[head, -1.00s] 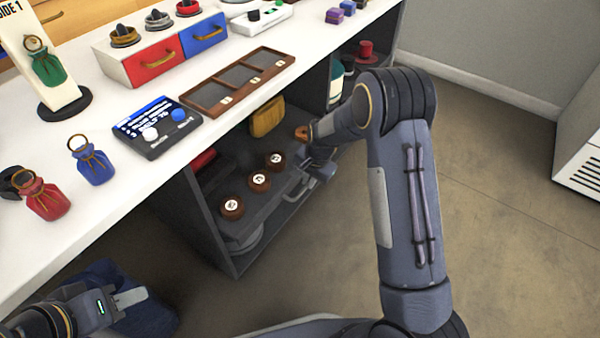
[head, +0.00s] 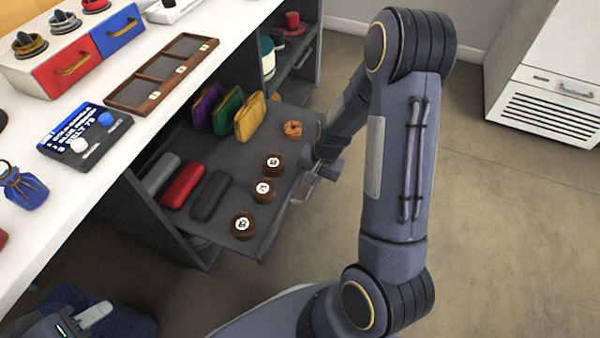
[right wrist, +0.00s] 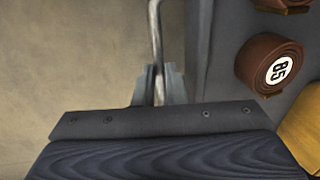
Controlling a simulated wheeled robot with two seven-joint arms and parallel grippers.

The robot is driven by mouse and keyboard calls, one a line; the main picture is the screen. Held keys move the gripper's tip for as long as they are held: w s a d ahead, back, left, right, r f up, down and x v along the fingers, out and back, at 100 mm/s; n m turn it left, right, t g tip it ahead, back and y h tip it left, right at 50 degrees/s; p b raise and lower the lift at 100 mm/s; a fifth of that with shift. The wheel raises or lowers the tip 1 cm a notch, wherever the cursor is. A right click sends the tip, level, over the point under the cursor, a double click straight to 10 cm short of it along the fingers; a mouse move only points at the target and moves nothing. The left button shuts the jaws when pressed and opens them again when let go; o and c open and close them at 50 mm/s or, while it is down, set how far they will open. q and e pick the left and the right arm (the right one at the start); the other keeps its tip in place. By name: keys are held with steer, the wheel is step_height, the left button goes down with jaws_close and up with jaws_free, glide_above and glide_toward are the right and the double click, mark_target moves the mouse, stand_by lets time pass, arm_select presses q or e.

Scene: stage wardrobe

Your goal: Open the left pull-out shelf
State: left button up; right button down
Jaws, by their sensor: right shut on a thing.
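The left pull-out shelf (head: 275,228) is a dark grey board extending out from under the white counter. Its metal bar handle (head: 297,198) is on the front edge and also shows in the right wrist view (right wrist: 156,35). My right gripper (head: 313,176) is shut on this handle; the wrist view shows its fingers (right wrist: 158,88) on either side of the bar. My left gripper (head: 88,318) is at the bottom left, away from the shelf, partly cut off by the picture edge; its jaw opening is unclear.
The shelf carries purple, green and yellow pouches (head: 249,118), grey, red and black cases (head: 183,186), numbered brown rolls (head: 264,190) and an orange ring (head: 292,129). A white cabinet (head: 550,95) stands right. The floor in front is clear.

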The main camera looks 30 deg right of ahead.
steer(key=shift+s+d, duration=0.65)
steer(key=shift+s, duration=0.25)
steer(key=c, duration=1.5)
jaws_free()
steer(key=r+p, duration=0.1)
steer(key=r, duration=0.1)
steer(key=r+p, duration=0.1)
steer(key=r, duration=0.2)
steer(key=s+d+r+p, duration=0.1)
steer(key=r, duration=0.1)
steer(key=shift+r+p, duration=0.3)
steer(key=shift+r, duration=0.05)
